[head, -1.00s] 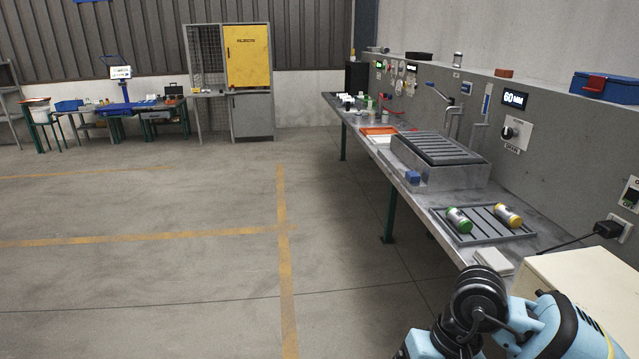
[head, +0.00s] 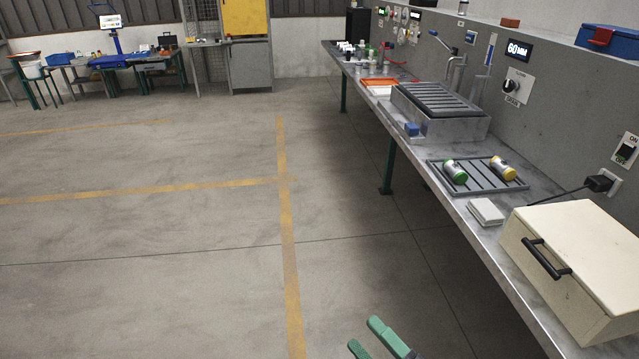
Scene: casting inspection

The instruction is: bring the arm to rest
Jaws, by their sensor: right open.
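My right gripper (head: 366,337) shows at the bottom edge of the head view, right of centre. Its two green fingers are apart, with nothing seen between them. It is over the floor, left of the long metal bench (head: 457,212) and clear of it. The rest of that arm is below the picture. My left gripper is not in view.
On the bench are a cream box with a black handle (head: 575,262), a slatted rack (head: 482,184) with a green-capped cylinder (head: 455,171) and a yellow-capped one (head: 502,168), and a grey basin (head: 455,125). The floor (head: 150,260) to the left is clear.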

